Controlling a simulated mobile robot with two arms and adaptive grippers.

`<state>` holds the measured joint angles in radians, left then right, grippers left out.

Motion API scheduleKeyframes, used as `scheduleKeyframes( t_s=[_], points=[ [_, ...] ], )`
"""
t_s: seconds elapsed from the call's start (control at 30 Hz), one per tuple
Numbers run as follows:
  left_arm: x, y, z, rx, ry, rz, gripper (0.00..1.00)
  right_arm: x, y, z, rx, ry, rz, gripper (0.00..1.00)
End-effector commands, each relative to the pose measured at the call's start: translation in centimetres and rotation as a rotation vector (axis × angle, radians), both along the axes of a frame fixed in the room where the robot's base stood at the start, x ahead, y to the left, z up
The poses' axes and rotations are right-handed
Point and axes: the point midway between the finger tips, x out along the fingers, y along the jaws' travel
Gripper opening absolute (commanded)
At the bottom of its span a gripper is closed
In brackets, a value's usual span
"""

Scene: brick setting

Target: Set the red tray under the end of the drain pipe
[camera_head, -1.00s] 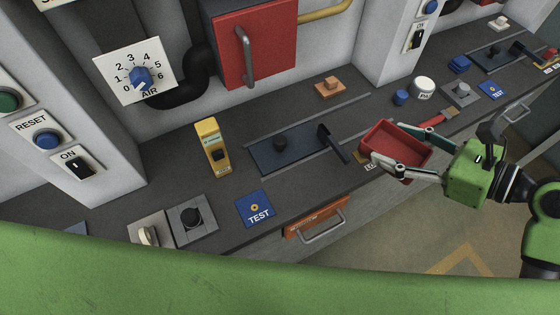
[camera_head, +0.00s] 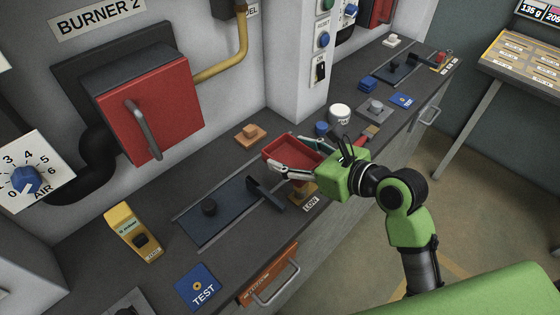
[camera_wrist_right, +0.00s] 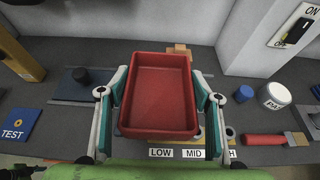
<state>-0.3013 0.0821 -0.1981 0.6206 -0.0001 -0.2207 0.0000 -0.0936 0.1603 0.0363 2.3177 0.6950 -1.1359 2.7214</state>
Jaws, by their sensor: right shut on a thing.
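The red tray (camera_head: 283,148) is a shallow rectangular tray. My right gripper (camera_head: 300,160) is shut on it and holds it over the worktop, near the orange block. In the right wrist view the empty tray (camera_wrist_right: 160,95) sits level between the two fingers, one along each side. A black bent pipe (camera_head: 97,150) stands against the wall at left, below the red box. A yellow pipe (camera_head: 222,70) runs out of that box to the right. I cannot tell which is the drain pipe, and no open pipe end shows clearly. My left gripper is out of view.
On the worktop stand an orange block (camera_head: 250,135), a dark slide plate with a knob (camera_head: 209,208), a black lever (camera_head: 265,192), a yellow device (camera_head: 134,233), a blue TEST plate (camera_head: 198,288), a white pot (camera_head: 340,114) and a brush (camera_head: 370,133). A wall pillar projects behind the pot.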

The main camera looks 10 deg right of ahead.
Motion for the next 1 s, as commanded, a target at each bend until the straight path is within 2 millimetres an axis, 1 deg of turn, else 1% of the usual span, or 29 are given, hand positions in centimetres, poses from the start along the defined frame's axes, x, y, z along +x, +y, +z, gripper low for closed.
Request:
scheduleKeyframes(
  t_s=[0.03, 0.1, 0.33, 0.4, 0.5, 0.6, 0.77, 0.83, 0.9, 1.0],
  points=[
    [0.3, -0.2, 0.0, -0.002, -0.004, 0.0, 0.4, 1.1, -0.5, -0.3, -0.001, -0.003, -0.002, 0.25],
    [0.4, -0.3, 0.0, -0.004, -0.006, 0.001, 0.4, 2.6, -1.2, -1.1, -0.002, -0.002, -0.002, 0.25],
    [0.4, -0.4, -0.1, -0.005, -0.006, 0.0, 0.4, 7.5, -3.3, -3.4, -0.001, -0.002, -0.005, 0.25],
    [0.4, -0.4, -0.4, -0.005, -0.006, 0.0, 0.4, 8.4, -3.6, -5.1, 0.001, 0.001, -0.003, 0.25],
    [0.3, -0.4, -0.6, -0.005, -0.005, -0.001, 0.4, 9.7, -4.1, -6.8, 0.0, 0.0, -0.002, 0.25],
    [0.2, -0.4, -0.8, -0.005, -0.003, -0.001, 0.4, 10.6, -4.5, -7.9, 0.0, -0.002, -0.002, 0.25],
    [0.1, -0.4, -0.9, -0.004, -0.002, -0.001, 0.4, 11.3, -4.7, -8.7, 0.001, -0.003, -0.001, 0.25],
    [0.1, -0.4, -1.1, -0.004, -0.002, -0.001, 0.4, 11.8, -5.0, -9.3, 0.001, -0.003, -0.003, 0.25],
    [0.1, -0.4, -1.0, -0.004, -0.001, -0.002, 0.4, 11.6, -5.0, -10.5, 0.0, 0.001, -0.001, 0.25],
    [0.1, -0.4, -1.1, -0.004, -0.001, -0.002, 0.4, 11.6, -4.9, -11.7, 0.002, 0.0, -0.002, 0.25]
  ],
)
